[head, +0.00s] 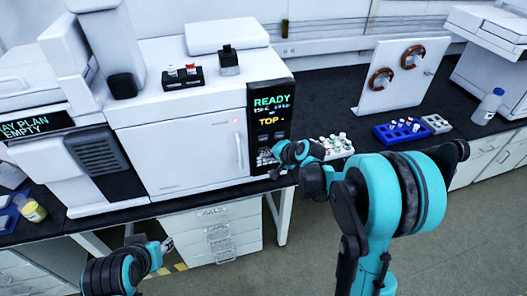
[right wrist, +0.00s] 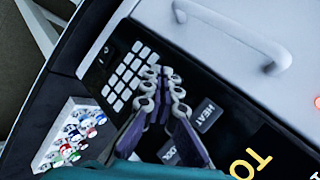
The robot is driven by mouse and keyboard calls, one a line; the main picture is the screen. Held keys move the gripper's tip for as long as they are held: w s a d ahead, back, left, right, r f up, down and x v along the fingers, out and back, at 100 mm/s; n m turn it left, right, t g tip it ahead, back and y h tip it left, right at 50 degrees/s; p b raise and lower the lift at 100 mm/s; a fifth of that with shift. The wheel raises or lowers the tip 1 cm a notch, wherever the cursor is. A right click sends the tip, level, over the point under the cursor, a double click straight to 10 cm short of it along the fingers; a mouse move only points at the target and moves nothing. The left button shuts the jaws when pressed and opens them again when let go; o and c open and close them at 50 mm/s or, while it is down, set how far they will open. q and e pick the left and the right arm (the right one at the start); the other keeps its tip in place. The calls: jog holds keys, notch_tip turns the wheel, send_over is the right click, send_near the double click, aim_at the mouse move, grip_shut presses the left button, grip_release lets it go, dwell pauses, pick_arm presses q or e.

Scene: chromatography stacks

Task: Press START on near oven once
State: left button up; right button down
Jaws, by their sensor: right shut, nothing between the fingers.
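The near oven (head: 185,150) is a white cabinet with a handled door and a black panel (head: 283,98) reading READY and TOP. My right gripper (head: 274,172) is at the lower part of that panel and hides some of it. In the right wrist view my right gripper (right wrist: 163,76) is shut and empty, its tips over the panel beside a grey keypad (right wrist: 127,75). A HEAT button (right wrist: 206,114) shows beside the fingers; another labelled button is partly covered. No START label is readable. Contact cannot be told. My left gripper (head: 163,245) hangs low before the bench, its jaws unclear.
A white rack of coloured-cap vials (head: 336,146) stands just right of the oven; it also shows in the right wrist view (right wrist: 70,133). The oven door handle (right wrist: 245,38) juts out near the panel. A blue vial tray (head: 402,132) sits farther right on the black bench.

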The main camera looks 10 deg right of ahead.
jog(key=shift+w, duration=0.45)
dwell(0.5)
jog(key=shift+s, duration=0.9)
jog(key=shift+s+d, duration=0.1)
jog(key=shift+s, duration=2.4)
jog(key=s+r+n+h, duration=0.2)
jog(key=s+n, duration=0.3)
jog(key=s, duration=0.7)
jog(key=s+r+n+g+h, duration=0.1)
jog(key=s+r+n, duration=0.3)
jog(key=s, duration=0.7)
jog(key=shift+s+r+n+g+h, duration=0.15)
jog(key=shift+s+n+g+h, duration=0.2)
jog(key=shift+n+h, duration=0.35)
